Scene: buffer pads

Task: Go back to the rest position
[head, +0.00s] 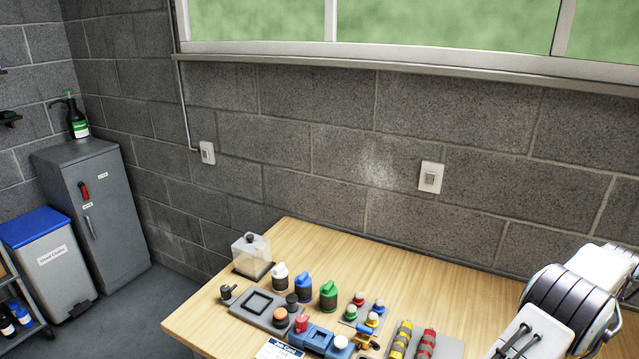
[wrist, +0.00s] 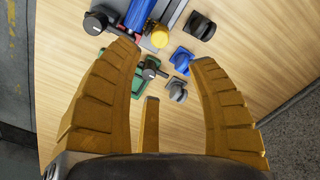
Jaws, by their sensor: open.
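My gripper (wrist: 165,58) shows in the wrist view with its ribbed gold-brown fingers spread wide open. I see nothing held between them. Beyond the fingers lies the wooden table (wrist: 75,55), with small blue, grey and green parts in the gap. In the head view my white and black arm reaches in at the lower right, over the right side of the table (head: 440,290). I cannot make out the gripper's fingers there.
A block wall (head: 310,180) stands behind. A grey cabinet (head: 110,220) is left.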

